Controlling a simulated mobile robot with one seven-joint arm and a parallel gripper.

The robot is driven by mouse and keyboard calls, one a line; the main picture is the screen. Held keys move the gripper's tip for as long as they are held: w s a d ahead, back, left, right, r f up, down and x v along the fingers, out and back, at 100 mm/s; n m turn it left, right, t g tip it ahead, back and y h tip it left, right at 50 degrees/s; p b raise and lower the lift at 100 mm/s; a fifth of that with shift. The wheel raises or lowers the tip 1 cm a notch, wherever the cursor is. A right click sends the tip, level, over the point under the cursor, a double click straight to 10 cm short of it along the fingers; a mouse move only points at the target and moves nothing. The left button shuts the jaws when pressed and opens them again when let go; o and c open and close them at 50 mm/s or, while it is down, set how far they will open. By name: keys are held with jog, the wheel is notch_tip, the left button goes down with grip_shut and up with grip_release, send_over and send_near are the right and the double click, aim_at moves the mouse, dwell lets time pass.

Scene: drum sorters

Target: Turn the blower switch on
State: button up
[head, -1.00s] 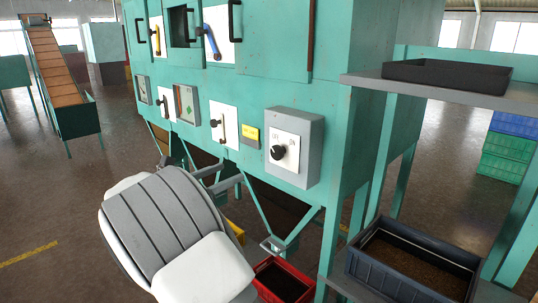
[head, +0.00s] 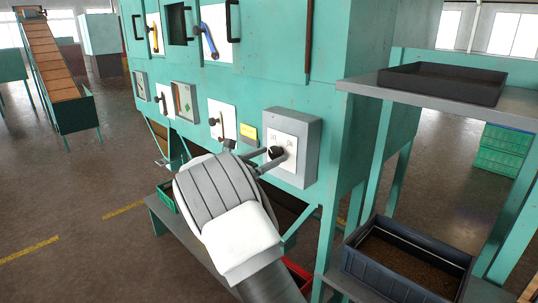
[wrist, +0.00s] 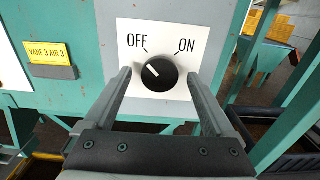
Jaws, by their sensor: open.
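The blower switch is a round black knob (wrist: 159,73) on a white plate (wrist: 125,32) marked OFF at left and ON at right. In the wrist view its white line points up and left, toward OFF. In the head view the knob (head: 275,153) shows on a grey box (head: 309,145) on the teal machine. My gripper (wrist: 159,85) is open, with one finger on each side of the knob. In the head view my gripper (head: 248,158) reaches the switch plate from the lower left. Whether the fingers touch the knob I cannot tell.
A yellow label (wrist: 62,53) reading VANE 3 AIR 3 is left of the switch. Lever plates (head: 222,112) line the machine further left. A shelf (head: 360,85) with a dark tray (head: 440,84) stands at right, above a dark bin (head: 362,267) of brown material.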

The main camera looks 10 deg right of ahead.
jog(key=c, duration=1.4)
jog(key=shift+o, duration=0.2)
